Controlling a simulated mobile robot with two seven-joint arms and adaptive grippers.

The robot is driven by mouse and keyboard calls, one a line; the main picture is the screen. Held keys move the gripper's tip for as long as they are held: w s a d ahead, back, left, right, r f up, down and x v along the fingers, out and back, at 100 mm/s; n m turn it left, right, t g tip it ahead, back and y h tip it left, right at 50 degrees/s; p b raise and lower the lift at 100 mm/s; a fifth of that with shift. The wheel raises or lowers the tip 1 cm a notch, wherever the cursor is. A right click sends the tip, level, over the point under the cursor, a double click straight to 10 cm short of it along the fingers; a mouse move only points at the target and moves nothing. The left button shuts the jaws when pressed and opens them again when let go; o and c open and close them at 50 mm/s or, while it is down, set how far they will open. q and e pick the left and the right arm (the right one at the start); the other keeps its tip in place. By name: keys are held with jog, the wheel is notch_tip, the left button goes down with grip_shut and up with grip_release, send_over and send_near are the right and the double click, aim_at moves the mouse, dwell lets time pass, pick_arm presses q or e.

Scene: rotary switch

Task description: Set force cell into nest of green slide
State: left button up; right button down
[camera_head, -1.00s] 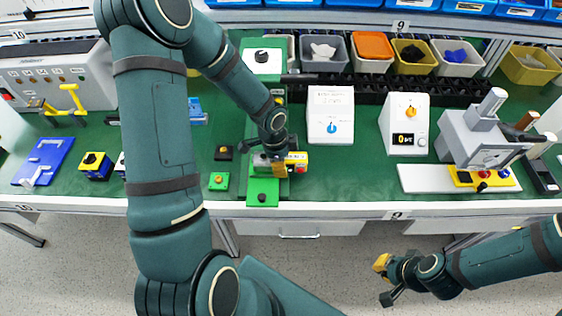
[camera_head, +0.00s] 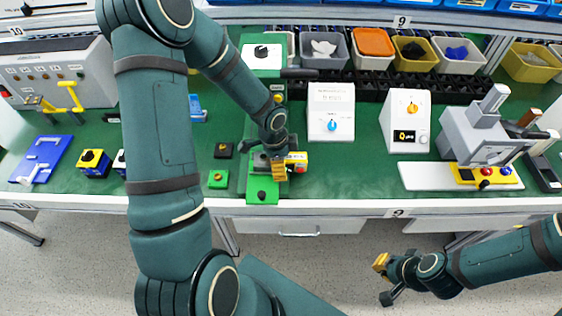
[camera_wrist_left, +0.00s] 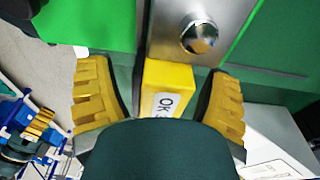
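The green slide (camera_head: 262,190) stands upright at the middle of the bench, with a green base and a green top. My left gripper (camera_head: 278,170) is low over its base. In the left wrist view, its two yellow finger pads stand apart on both sides of a yellow block (camera_wrist_left: 168,85) labelled "OK", with gaps visible. A silver plate with a shiny round button (camera_wrist_left: 198,35) lies just beyond the block. I take the yellow block to be part of the force cell; its seat is hidden. My right gripper (camera_head: 384,279) is open and empty, in front of the bench.
A white box with a blue knob (camera_head: 331,125) and one with an orange knob and display (camera_head: 405,122) stand to the right. A small green button box (camera_head: 218,179) and a black one (camera_head: 223,150) sit left of the slide. Bins line the back.

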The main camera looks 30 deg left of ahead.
pick_arm(q)
jog(key=r, duration=0.4)
jog(key=a+r, duration=0.1)
jog(key=r, duration=0.3)
jog(key=s+r, duration=0.1)
jog(key=r, duration=0.3)
jog(key=shift+a, duration=0.25)
